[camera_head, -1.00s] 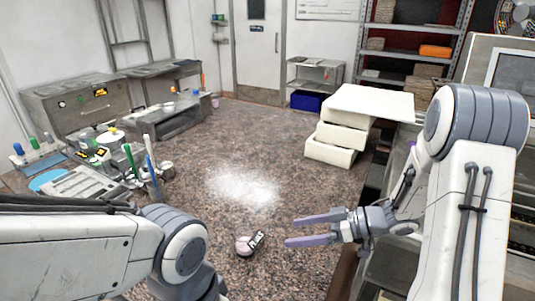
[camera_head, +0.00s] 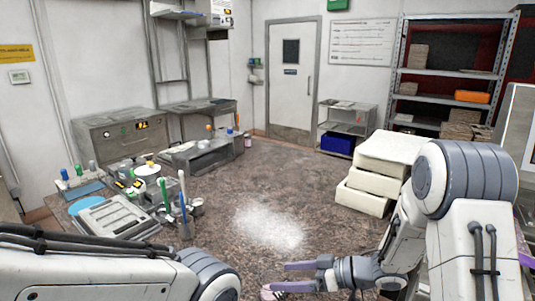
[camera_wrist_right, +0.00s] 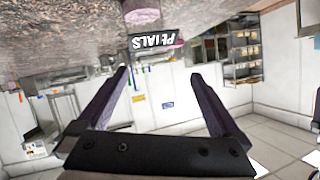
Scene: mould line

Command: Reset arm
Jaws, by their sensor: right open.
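My right gripper (camera_head: 286,276) is open and empty, with its two purple fingers pointing left low in the head view. It also shows in the right wrist view (camera_wrist_right: 163,82), fingers spread apart with nothing between them. A small pink pot (camera_head: 272,293) sits on the speckled counter by the fingertips, mostly cut off by the bottom edge. In the right wrist view the pot (camera_wrist_right: 140,15) shows beyond the fingers, with a black "PETALS" label (camera_wrist_right: 154,42) appearing upside down. My left arm crosses the lower left of the head view; its gripper is out of frame.
White stacked blocks (camera_head: 365,197) stand to the right near my right arm. Bottles, brushes and a grey tray (camera_head: 110,215) crowd the left. A metal shelf (camera_head: 448,75) stands behind. The counter's middle is clear.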

